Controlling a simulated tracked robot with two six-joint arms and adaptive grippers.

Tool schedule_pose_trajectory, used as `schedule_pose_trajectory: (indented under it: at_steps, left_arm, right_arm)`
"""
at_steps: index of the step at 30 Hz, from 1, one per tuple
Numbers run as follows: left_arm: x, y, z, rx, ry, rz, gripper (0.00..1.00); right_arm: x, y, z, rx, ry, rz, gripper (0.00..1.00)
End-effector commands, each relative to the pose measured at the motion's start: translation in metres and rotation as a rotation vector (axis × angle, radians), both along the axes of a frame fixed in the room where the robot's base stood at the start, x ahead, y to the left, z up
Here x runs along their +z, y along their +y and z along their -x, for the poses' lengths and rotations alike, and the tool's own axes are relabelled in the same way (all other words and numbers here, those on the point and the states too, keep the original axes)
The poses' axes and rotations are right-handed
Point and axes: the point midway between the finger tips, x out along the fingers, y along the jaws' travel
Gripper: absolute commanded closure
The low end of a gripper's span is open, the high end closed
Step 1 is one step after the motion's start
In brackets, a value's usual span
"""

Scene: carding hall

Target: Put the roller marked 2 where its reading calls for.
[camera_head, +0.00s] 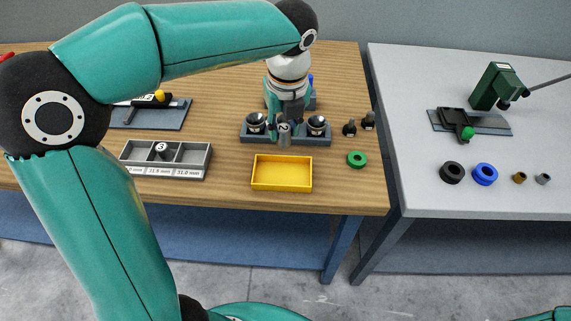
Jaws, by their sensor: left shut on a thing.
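My left gripper (284,128) points down and is shut on a grey cylindrical roller (284,137). The roller is held upright at the middle of a dark stand, between two shiny round cups; whether it touches the stand is unclear. I cannot read a number on it. A grey three-compartment tray (207,165) stands to the left with size labels on its front; the left one is partly hidden by my arm and the others are too small to read surely. A roller marked 3 (162,150) sits in its middle compartment. The right compartment is empty. My right gripper is out of view.
An empty yellow tray (282,187) lies in front of the stand (287,140). A green ring (357,159) and small black pieces (349,128) lie to its right. A measuring device (157,99) is partly behind my arm. A gap separates the grey table (420,210), bearing a green device (495,86).

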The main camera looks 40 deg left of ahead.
Motion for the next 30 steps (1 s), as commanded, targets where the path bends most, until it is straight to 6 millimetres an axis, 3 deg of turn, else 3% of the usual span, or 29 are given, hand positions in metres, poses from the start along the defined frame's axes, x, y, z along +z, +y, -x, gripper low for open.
schedule_pose_trajectory:
  at_steps: [3, 9, 14, 22, 30]
  left_arm:
    - [-0.034, 0.002, 0.002, 0.004, 0.006, 0.001, 1.00]
    - [-0.067, 0.002, 0.002, 0.006, 0.002, 0.001, 1.00]
    - [-0.076, 0.003, 0.002, 0.007, 0.000, 0.000, 1.00]
    - [-0.111, 0.003, 0.002, 0.007, 0.001, 0.000, 1.00]
    - [-0.116, 0.003, 0.002, 0.007, -0.002, 0.001, 1.00]
  right_arm:
    - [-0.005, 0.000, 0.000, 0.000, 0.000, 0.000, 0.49]
    - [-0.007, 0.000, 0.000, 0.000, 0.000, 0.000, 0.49]
    - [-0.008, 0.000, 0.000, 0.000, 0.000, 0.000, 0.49]
    - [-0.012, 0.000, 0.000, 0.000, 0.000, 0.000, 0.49]
    - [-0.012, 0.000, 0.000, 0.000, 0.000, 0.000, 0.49]
